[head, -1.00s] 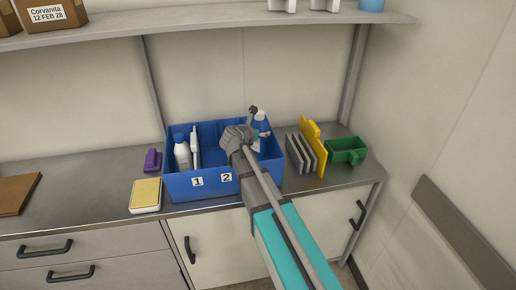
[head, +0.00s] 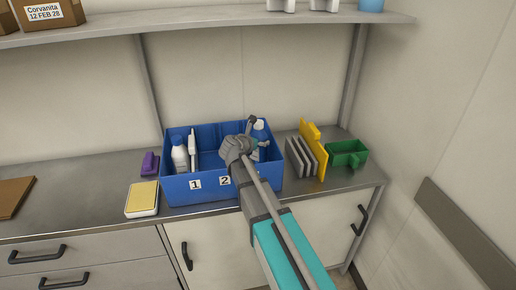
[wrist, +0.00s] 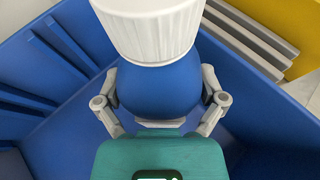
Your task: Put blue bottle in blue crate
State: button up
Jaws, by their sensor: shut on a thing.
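The blue bottle (head: 260,130) has a blue body, and its wide ribbed white cap (wrist: 147,28) shows in the wrist view. My gripper (head: 259,144) is shut on the bottle, with its fingers on both sides of the blue body (wrist: 158,88). The blue crate (head: 210,187) stands on the counter with labels 1 and 2 on its front. The bottle is at the crate's right end, within its walls as seen from above, with its upper part above the rim. My gripper and the crate wall hide its base, so I cannot tell whether it touches the floor.
A white bottle (head: 180,155) and a white upright piece (head: 192,150) stand in the crate's left part. Grey plates (head: 300,158), a yellow panel (head: 315,152) and a green bin (head: 348,152) are right of the crate. A yellow-topped block (head: 142,197) and a purple item (head: 149,163) are left.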

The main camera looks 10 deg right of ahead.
jog(key=shift+f+b, duration=0.85)
jog(key=shift+f, duration=0.35)
jog(key=shift+f, duration=0.15)
jog(key=o, duration=1)
jog(key=shift+r, duration=0.2)
jog(key=shift+s+r, duration=0.1)
jog(key=p+v, duration=0.3)
jog(key=v, duration=0.4)
jog(key=shift+a, duration=0.15)
jog(key=shift+r, duration=0.15)
